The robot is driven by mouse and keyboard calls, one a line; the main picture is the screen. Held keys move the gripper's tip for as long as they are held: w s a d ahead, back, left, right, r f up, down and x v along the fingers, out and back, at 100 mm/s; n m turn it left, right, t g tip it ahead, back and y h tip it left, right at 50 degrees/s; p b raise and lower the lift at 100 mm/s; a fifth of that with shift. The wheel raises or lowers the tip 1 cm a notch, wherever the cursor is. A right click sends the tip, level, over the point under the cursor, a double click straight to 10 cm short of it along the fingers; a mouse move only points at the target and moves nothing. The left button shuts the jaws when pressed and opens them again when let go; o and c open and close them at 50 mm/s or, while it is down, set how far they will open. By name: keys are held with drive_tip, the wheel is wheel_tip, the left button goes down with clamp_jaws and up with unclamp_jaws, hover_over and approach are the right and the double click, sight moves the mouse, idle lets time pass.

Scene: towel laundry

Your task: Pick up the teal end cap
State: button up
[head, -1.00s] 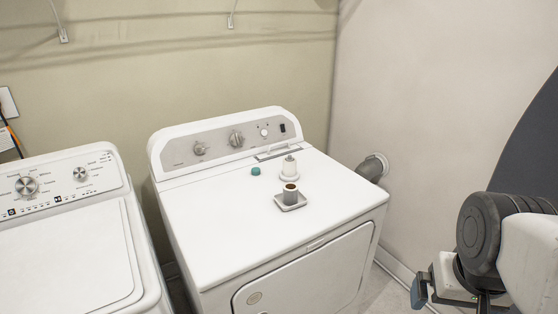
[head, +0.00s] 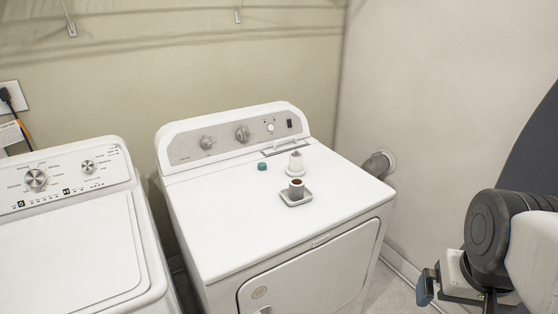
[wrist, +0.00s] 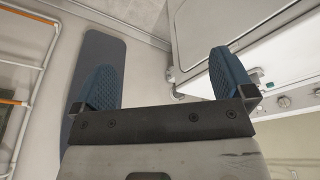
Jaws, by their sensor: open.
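The teal end cap (head: 262,166) is a small round piece on top of the right-hand white machine, near its control panel, left of a white stepped piece. My gripper shows at the lower right of the head view (head: 452,284), off to the right of the machine and well apart from the cap. In the wrist view my gripper (wrist: 170,82) is open, with two blue ridged fingers wide apart and nothing between them. A tiny teal spot at the right of the wrist view (wrist: 270,85) may be the cap.
The white stepped piece (head: 296,164) stands just right of the cap. A second white machine (head: 62,245) is at left. The front of the machine top is clear.

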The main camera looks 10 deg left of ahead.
drive_tip(key=c, duration=0.6)
